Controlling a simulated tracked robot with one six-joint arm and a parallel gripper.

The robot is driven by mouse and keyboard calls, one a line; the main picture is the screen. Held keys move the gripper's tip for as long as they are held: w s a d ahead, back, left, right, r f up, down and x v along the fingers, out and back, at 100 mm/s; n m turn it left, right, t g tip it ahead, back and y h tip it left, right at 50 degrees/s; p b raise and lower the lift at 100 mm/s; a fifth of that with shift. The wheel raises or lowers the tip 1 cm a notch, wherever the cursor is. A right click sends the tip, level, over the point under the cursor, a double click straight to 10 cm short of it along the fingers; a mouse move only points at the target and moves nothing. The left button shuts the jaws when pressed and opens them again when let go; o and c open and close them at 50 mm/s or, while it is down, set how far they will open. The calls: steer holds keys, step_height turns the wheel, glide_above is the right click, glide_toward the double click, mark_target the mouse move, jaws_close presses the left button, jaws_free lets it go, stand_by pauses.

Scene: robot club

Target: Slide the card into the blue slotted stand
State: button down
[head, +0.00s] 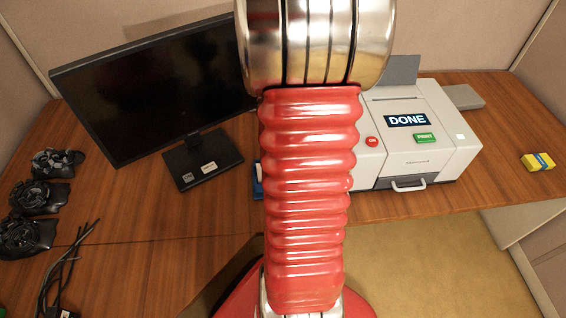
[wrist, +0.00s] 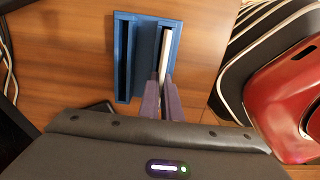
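The blue slotted stand (wrist: 123,60) lies below my gripper in the wrist view, with a long dark slot on its left side. In the head view only a sliver of the stand (head: 257,182) shows at the left edge of my red arm. The white card (wrist: 166,52) is seen edge-on, lined up along the stand's right-hand slot. I cannot tell how deep it sits in it. My gripper (wrist: 162,92) has its two purple-grey fingers close on either side of the card's near end. The gripper is hidden behind my arm in the head view.
A printer (head: 428,164) with a "DONE" display stands right of my arm. A monitor (head: 150,90) stands at left, with black gear (head: 28,236) and cables (head: 62,270) near it. A small yellow box (head: 538,162) lies far right. Wood desk is clear between printer and box.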

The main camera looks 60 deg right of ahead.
steer(key=shift+f, duration=0.6)
stand_by(0.7)
steer(key=c, duration=2.4)
jaws_free()
steer(key=shift+c, duration=0.2)
steer(key=o, duration=0.5)
steer(key=shift+o, duration=0.5)
steer(key=o, duration=0.4)
steer(key=shift+c, duration=0.2)
steer(key=shift+r, duration=0.2)
steer(key=shift+r, duration=3.35)
